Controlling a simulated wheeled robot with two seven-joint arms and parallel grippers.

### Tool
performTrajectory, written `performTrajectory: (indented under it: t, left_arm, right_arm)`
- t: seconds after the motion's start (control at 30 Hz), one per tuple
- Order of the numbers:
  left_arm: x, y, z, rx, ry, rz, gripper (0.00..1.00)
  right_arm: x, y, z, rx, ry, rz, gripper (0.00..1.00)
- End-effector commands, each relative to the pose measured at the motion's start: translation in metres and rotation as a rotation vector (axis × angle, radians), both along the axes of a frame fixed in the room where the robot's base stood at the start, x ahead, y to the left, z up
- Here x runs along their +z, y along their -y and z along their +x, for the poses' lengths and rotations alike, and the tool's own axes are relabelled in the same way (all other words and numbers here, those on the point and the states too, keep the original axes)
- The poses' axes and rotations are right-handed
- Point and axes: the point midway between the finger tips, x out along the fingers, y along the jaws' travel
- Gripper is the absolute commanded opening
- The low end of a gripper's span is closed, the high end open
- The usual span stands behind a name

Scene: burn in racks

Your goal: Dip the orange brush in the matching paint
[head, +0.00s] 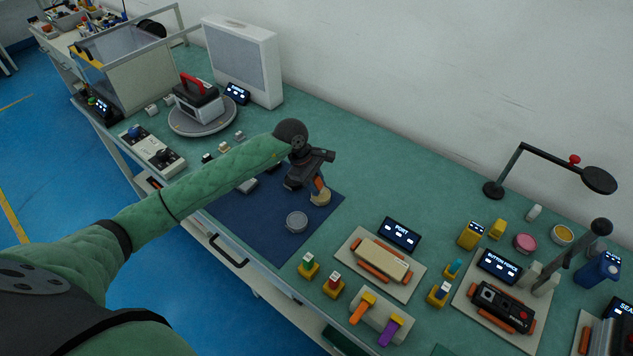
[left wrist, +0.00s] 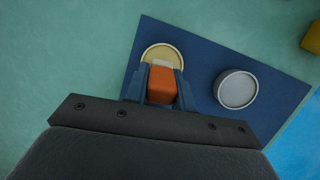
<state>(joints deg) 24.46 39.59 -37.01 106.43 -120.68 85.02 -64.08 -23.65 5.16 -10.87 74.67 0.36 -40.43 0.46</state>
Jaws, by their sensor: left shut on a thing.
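My left gripper (head: 318,180) is shut on the orange brush (head: 319,187), seen as an orange block (left wrist: 162,84) between the blue fingers (left wrist: 161,92) in the left wrist view. The brush points down, with a pale end at a round tan-yellow tin (head: 321,198) on the dark blue mat. The tin also shows in the left wrist view (left wrist: 163,52). I cannot tell whether the brush touches what is in it. A round grey tin (head: 297,221) stands nearby on the mat and shows in the left wrist view (left wrist: 236,89). My right gripper is out of view.
The blue mat (head: 262,235) has bare room near the front. Small dark and grey items (head: 248,186) lie behind my forearm. A round turntable (head: 203,119) stands at the left. Fixtures (head: 385,261), a pink-topped tin (head: 525,243) and a lamp stand (head: 493,190) occupy the right.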

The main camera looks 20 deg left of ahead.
Motion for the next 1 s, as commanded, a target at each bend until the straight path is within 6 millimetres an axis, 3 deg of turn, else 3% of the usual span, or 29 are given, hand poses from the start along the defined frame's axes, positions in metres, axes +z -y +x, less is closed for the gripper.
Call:
performTrajectory:
  t: [0.37, 0.5, 1.0]
  left_arm:
    - [0.0, 0.0, 0.0, 0.0, 0.0, 0.0, 0.02]
    - [0.0, 0.0, 0.0, 0.0, 0.0, 0.0, 0.02]
    - [-0.004, 0.0, 0.0, 0.0, 0.0, 0.0, 0.02]
  right_arm:
    - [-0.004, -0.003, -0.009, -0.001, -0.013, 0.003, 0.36]
    - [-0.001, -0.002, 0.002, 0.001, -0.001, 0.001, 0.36]
    - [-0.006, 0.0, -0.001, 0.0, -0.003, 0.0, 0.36]
